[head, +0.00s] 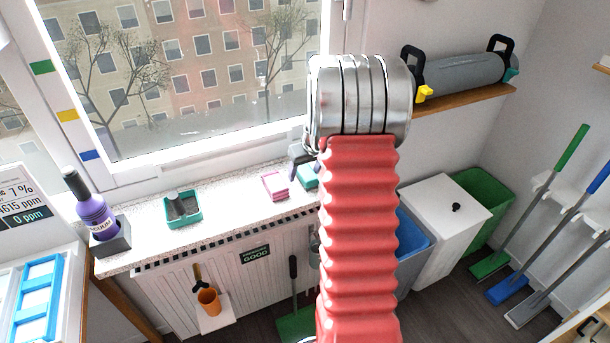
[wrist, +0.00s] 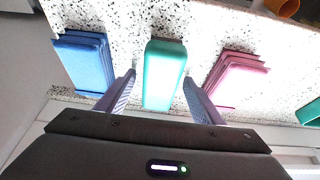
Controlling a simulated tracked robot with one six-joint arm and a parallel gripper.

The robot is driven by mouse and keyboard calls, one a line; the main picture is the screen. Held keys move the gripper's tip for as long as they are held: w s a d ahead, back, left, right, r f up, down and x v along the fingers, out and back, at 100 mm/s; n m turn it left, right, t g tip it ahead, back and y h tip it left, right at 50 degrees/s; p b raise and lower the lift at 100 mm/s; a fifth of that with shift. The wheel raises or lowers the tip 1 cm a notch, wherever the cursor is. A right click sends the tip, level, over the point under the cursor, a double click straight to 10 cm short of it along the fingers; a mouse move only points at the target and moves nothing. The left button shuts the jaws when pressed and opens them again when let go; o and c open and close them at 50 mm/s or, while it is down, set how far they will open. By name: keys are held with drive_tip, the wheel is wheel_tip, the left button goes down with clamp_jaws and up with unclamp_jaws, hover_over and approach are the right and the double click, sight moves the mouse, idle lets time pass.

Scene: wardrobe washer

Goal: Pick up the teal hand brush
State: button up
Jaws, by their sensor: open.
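The teal hand brush (wrist: 165,70) shows in the wrist view as a rounded teal block on the speckled sill, between a blue stack and a pink stack. Part of a teal item, apparently the same one, shows in the head view (head: 307,177) beside my arm. My gripper (wrist: 159,80) is open, with one finger on each side of the near end of the teal block. I cannot tell whether either finger touches it. In the head view my gripper is mostly hidden behind my arm.
The blue stack (wrist: 84,62) and pink stack (wrist: 236,76) lie close on either side, with narrow gaps. A teal tray (head: 196,219) holding a grey item and a purple bottle (head: 93,212) stand farther left on the sill (head: 232,213). The window is behind.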

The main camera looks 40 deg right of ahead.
sight(305, 169)
drive_tip(key=shift+f, duration=0.1)
idle(0.4)
drive_tip(key=c, duration=1.3)
wheel_tip(305, 169, up, 11)
drive_tip(key=shift+f, duration=0.2)
drive_tip(key=o, duration=0.7)
drive_tip(key=shift+c, duration=0.2)
drive_tip(key=c, duration=0.4)
